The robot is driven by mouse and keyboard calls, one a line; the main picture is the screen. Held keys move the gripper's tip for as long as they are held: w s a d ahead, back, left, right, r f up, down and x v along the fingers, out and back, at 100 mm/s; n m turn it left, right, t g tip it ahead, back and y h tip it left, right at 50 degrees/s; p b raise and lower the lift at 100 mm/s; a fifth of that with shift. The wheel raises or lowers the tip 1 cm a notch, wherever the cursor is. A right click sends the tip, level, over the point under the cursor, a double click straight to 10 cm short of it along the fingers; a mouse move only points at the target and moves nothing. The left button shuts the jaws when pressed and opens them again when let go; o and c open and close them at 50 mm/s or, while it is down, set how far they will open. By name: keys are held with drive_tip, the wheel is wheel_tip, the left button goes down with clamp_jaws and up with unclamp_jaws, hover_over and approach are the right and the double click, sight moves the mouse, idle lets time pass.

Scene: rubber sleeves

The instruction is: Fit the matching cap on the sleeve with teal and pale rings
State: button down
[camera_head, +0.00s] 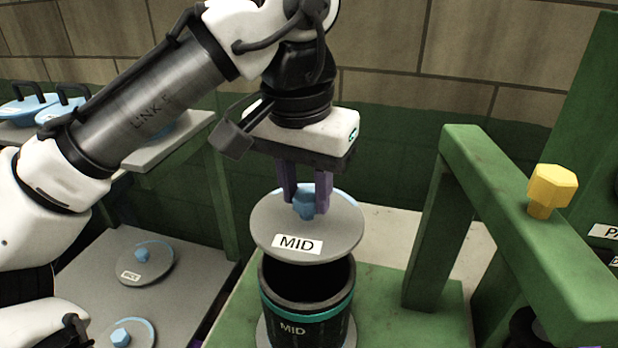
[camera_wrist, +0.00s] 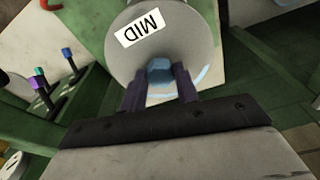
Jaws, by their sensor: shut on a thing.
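My gripper (camera_head: 308,190) is shut on the blue knob of a grey round cap labelled MID (camera_head: 330,229). The cap also shows in the wrist view (camera_wrist: 190,42), with my gripper's fingers (camera_wrist: 160,85) on either side of the knob. A black sleeve (camera_head: 318,325) labelled MID, with a teal ring near its top, stands upright on a green base. The cap is held above the sleeve's open mouth, apart from it, with dark interior showing below the cap's front edge. A pale ring is not clear on the sleeve. In the wrist view the cap hides the sleeve.
Two more grey caps with blue knobs, one upper (camera_head: 160,265) and one lower (camera_head: 136,333), lie on a grey shelf at left. A green frame (camera_head: 455,200) with a yellow knob (camera_head: 550,190) stands close at right. Light blue items (camera_head: 25,108) sit on the upper left shelf.

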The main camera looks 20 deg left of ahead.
sight(304, 224)
drive_tip(key=shift+f+b, duration=3.15)
drive_tip(key=shift+f, duration=0.75)
drive_tip(key=c, duration=1)
unclamp_jaws()
drive_tip(key=shift+o, duration=0.2)
drive_tip(key=r+p, duration=0.2)
drive_tip(key=r, duration=0.2)
drive_tip(key=s+r+p, duration=0.1)
drive_tip(key=r+p, duration=0.2)
drive_tip(key=r, duration=0.1)
drive_tip(key=r+p, duration=0.3)
drive_tip(key=r, duration=0.1)
drive_tip(key=shift+s+a+r, duration=0.15)
drive_tip(key=shift+s+r, duration=0.1)
drive_tip(key=shift+r, duration=0.1)
drive_tip(key=shift+s+r, duration=0.1)
drive_tip(key=shift+r, duration=0.45)
